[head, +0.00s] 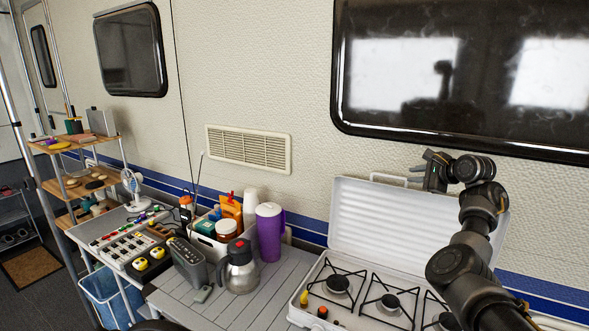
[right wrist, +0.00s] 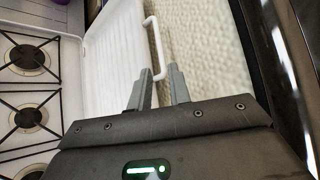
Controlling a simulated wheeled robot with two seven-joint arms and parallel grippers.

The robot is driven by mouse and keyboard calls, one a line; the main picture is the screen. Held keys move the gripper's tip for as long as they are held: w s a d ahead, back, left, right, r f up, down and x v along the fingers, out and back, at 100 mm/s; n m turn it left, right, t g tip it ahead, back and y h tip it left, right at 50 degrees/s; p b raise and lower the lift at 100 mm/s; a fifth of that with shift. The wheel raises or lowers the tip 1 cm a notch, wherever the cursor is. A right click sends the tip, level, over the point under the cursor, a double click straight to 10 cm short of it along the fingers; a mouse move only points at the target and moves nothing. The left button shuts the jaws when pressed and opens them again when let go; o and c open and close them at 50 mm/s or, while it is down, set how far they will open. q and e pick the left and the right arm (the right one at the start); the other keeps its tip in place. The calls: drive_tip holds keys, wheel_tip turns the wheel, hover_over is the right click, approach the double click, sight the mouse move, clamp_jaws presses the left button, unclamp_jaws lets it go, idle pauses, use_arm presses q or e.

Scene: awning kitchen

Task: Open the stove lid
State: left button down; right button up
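The white camp stove (head: 352,300) stands on the table at the lower right of the head view. Its ribbed white lid (head: 385,222) stands upright at the back, and the burners are uncovered. A white wire handle (head: 395,178) is on the lid's top edge; it also shows in the right wrist view (right wrist: 155,45). My right gripper (head: 428,160) is at the lid's top edge, beside the handle. In the right wrist view its two fingers (right wrist: 160,85) are apart, with a gap between them near the handle's end. My left gripper is not in view.
A purple tumbler (head: 269,232), a steel jug (head: 239,268) and a dark radio (head: 188,262) stand left of the stove on the slatted table (head: 215,309). The trailer wall with its dark window (head: 460,75) is close behind the lid.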

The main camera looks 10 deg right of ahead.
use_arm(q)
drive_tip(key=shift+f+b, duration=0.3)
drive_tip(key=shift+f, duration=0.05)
use_arm(e)
drive_tip(key=shift+v, duration=1.35)
drive_tip(key=shift+a, duration=0.1)
